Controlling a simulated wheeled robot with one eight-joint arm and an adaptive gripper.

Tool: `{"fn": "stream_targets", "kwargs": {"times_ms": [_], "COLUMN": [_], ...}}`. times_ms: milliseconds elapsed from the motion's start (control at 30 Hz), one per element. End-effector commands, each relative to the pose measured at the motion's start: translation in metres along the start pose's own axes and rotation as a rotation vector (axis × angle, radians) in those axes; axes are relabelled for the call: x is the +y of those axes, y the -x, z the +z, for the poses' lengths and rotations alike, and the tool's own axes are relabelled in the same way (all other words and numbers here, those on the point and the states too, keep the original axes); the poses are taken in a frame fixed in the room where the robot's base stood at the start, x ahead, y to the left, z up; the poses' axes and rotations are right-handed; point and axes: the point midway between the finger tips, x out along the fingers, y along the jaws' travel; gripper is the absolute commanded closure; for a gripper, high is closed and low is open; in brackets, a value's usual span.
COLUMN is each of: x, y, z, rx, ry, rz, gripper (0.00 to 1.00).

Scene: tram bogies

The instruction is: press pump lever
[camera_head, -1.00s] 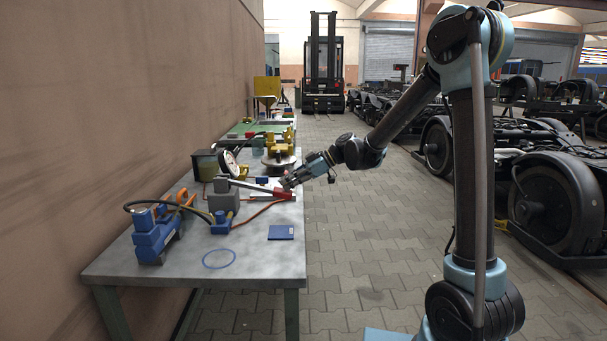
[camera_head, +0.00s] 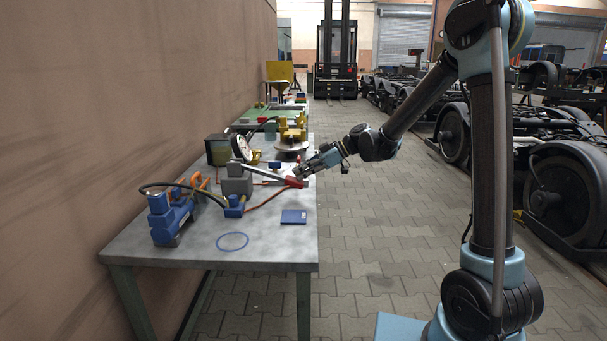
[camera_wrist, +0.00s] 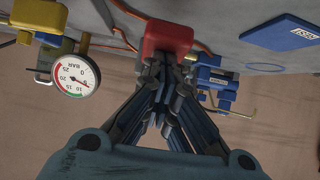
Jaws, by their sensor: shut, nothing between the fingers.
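The pump lever (camera_head: 263,171) is a pale bar slanting down to the right from a grey block (camera_head: 237,180) on the metal table. It ends in a red grip (camera_head: 294,182) near the table's right edge. My gripper (camera_head: 299,174) is shut and empty, its fingertips at the top of the red grip and seemingly touching it. In the wrist view the red grip (camera_wrist: 168,36) is just beyond the closed fingertips (camera_wrist: 166,62), which hide part of it. The pressure gauge (camera_wrist: 75,76) shows at left there, and in the head view (camera_head: 241,148) behind the lever.
A blue pump unit (camera_head: 168,216) with a black hose stands at the front left of the table (camera_head: 270,255). A blue pad (camera_head: 293,216) and a blue ring (camera_head: 232,241) lie in front. Yellow fixtures (camera_head: 292,129) stand behind.

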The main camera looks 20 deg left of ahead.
Motion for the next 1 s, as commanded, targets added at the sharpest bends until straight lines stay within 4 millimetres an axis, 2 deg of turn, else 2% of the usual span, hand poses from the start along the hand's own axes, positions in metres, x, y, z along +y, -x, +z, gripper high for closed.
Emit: {"fn": "stream_targets", "kwargs": {"times_ms": [67, 300, 500, 700, 833, 1000], "x": [-0.003, -0.003, -0.002, -0.002, -0.001, -0.002], "y": [0.003, 0.035, 0.077, 0.111, 0.124, 0.131], "z": [0.000, -0.026, -0.021, -0.018, -0.017, -0.017], "rx": [-0.010, 0.001, 0.003, 0.004, 0.004, 0.004], "ry": [0.004, 0.001, -0.002, -0.001, -0.001, 0.001], "rz": [-0.004, 0.001, 0.005, 0.004, 0.005, 0.003], "gripper": [1.00, 1.00, 1.00, 1.00, 1.00, 1.00]}}
